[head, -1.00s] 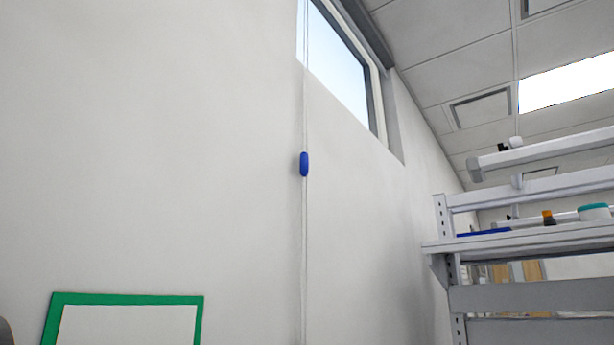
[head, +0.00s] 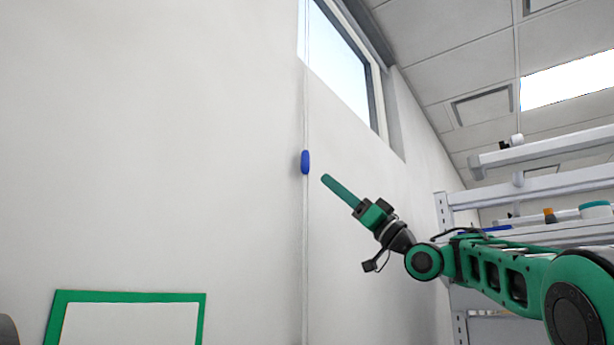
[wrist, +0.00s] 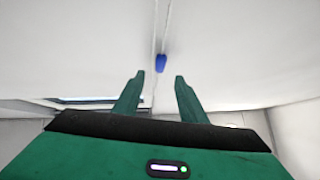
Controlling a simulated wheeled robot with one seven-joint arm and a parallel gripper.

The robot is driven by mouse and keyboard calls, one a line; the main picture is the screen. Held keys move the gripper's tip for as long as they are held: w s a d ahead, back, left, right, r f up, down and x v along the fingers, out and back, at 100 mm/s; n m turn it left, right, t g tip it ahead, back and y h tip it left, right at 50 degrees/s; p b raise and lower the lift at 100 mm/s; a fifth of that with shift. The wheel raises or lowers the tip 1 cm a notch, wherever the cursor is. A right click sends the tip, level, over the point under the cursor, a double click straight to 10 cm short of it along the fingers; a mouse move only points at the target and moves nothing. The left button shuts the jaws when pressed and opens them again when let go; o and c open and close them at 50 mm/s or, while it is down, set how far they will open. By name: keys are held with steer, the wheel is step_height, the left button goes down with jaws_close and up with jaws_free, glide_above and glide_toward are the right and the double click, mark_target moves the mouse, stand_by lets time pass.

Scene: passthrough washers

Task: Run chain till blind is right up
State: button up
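A thin white chain (head: 305,240) hangs down the wall from the high window. A blue piece (head: 305,162) sits on the chain and also shows in the wrist view (wrist: 161,63). My gripper (head: 326,180) is just right of the blue piece in the head view, pointing up and left. In the wrist view my gripper (wrist: 157,78) has its two green fingers apart with nothing between them; the chain (wrist: 165,25) and blue piece are ahead of the gap. The window (head: 342,60) shows bright glass. A dark grey strip, perhaps the blind (head: 362,30), runs along its top.
A grey metal shelf rack (head: 470,200) stands at the right, behind my arm, with small containers on it. A green-framed white board (head: 130,296) is at the lower left. The wall around the chain is clear.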

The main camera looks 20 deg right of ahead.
mark_target(305, 162)
steer(key=x, duration=1)
steer(key=shift+w+a+r, duration=0.1)
jaws_close()
